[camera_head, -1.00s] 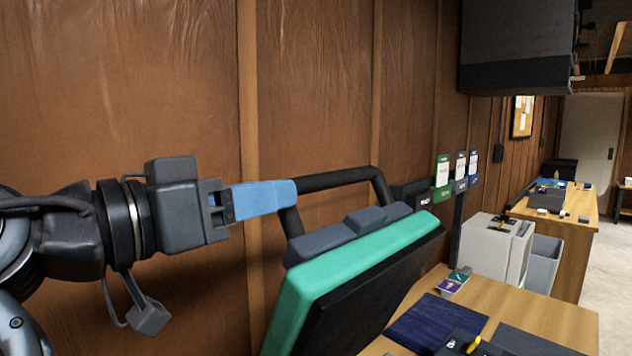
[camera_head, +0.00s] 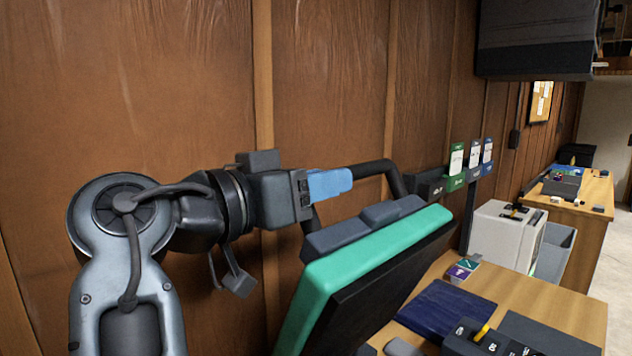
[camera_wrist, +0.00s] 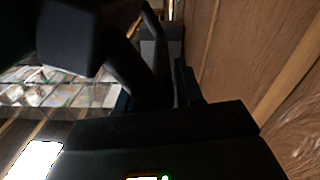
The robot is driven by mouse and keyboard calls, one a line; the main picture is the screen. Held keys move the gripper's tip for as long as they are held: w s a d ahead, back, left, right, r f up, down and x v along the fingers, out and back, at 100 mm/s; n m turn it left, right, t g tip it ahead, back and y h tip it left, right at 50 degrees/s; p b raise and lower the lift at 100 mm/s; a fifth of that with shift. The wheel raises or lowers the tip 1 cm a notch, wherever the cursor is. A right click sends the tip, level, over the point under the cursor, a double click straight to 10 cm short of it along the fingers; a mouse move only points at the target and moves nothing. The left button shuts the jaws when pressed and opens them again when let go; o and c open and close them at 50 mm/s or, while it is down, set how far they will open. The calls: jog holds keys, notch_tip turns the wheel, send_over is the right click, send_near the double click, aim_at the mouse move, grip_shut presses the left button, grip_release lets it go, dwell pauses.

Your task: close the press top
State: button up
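The press top is a tilted, raised slab with a green face (camera_head: 375,255), a black underside and grey blocks along its upper edge. A black bar handle (camera_head: 372,170) stands off it on the wall side. My gripper (camera_head: 340,181) has blue fingers and overlaps the left part of this bar. In the head view the near finger hides the bar there, and I cannot see the gap between the fingers. In the wrist view, dark shapes fill much of the picture, with a dark bar (camera_wrist: 135,75) running through the middle.
A wooden bench (camera_head: 560,302) at the right holds a dark blue mat (camera_head: 445,310), small cards and black boxes. A white box (camera_head: 503,235) and a grey bin stand beyond it. The wood-panelled wall runs close behind my arm. A dark cabinet (camera_head: 535,38) hangs at upper right.

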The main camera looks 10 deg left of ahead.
jog(key=shift+f, duration=0.1)
grip_shut()
jog(key=shift+s+d+f, duration=0.1)
jog(key=shift+f, duration=0.05)
